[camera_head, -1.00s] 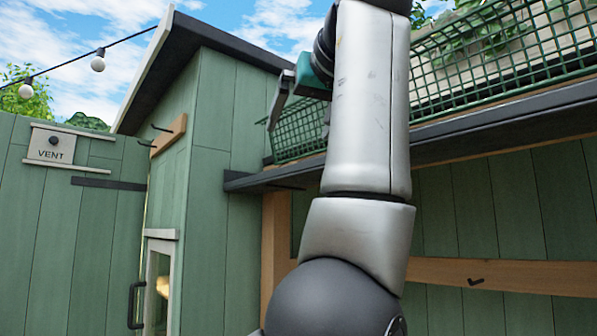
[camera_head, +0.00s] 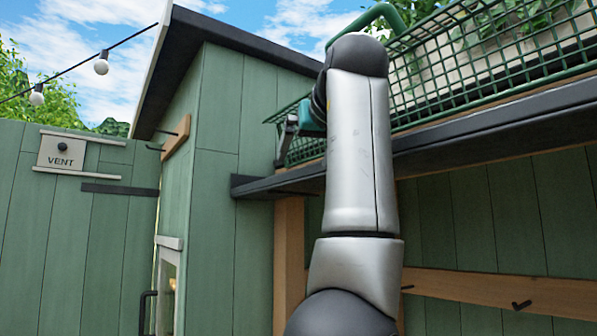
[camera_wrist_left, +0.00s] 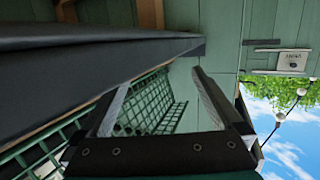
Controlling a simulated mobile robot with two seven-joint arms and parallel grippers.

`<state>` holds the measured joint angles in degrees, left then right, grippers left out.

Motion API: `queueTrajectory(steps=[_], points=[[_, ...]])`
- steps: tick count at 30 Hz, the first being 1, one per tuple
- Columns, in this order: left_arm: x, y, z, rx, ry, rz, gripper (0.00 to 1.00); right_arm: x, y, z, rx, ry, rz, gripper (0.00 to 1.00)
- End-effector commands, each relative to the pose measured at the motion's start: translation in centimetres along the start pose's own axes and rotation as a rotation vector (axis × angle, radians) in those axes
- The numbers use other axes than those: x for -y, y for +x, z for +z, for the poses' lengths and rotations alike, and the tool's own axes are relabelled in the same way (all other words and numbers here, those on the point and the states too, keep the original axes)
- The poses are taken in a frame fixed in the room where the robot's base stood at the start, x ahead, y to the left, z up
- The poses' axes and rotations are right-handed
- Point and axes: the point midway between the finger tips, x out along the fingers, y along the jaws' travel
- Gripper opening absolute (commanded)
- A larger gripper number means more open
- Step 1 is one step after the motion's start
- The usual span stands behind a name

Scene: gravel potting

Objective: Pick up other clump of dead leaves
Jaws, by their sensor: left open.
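No clump of dead leaves can be made out in either view. My left gripper (camera_head: 290,134) is at the left end of the green wire basket (camera_head: 480,80) on the high shelf, partly hidden behind my own arm. In the left wrist view its two fingers (camera_wrist_left: 158,98) are spread apart with nothing between them. The basket's mesh (camera_wrist_left: 152,108) shows beyond and between the fingers; I cannot tell whether they touch it. My right gripper is in neither view.
The dark shelf edge (camera_head: 490,130) runs below the basket and also crosses the left wrist view (camera_wrist_left: 90,62). Green foliage (camera_head: 505,35) shows behind the mesh. A green shed wall (camera_head: 215,110) and a vent box (camera_head: 62,152) stand at left. Open sky lies above.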

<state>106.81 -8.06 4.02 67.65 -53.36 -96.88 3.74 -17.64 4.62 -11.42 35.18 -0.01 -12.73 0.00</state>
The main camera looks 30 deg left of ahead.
Motion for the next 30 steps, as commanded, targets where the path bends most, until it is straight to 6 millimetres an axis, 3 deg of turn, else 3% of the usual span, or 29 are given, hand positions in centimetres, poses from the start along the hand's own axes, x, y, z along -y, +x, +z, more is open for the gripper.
queueTrajectory(steps=[4, 12, 22, 30], points=[[0.1, 1.0, -0.1, 0.001, 0.000, -0.001, 1.00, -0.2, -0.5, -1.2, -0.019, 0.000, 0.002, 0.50], [0.5, 4.8, -0.3, 0.002, 0.001, -0.001, 1.00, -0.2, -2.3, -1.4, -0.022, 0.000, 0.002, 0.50], [0.4, 5.5, -0.2, 0.000, 0.000, 0.000, 1.00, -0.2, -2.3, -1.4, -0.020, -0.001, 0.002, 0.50], [0.4, 5.5, -0.2, 0.000, 0.000, 0.000, 0.70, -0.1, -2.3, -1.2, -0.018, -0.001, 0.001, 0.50]])
